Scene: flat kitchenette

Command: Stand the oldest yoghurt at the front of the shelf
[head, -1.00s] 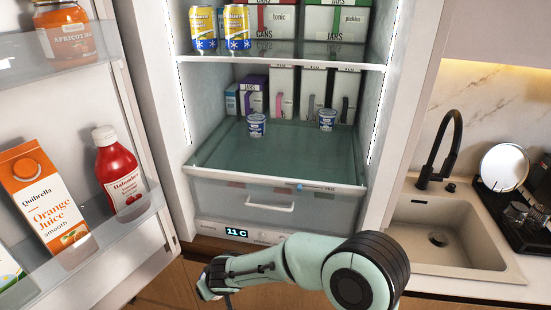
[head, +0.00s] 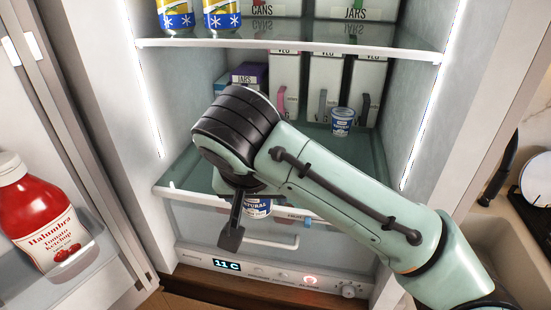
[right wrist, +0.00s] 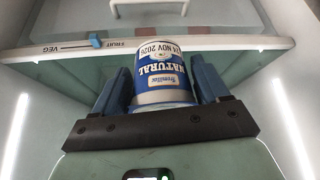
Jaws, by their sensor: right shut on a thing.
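My right gripper (head: 246,208) is shut on a yoghurt pot (head: 258,208), blue and white and marked NATURAL. In the right wrist view the same pot (right wrist: 161,80) sits between the two blue fingers (right wrist: 160,88), its printing upside down, with a date that appears to read 24 NOV 2026. My left gripper is not in view.
Tall cartons (head: 326,85) line the back of the shelf. Cans (head: 221,16) stand on the upper shelf (head: 290,43), above my arm. A drawer (head: 300,237) is below. The open door with ketchup (head: 40,225) is at left, the sink (head: 505,245) at right.

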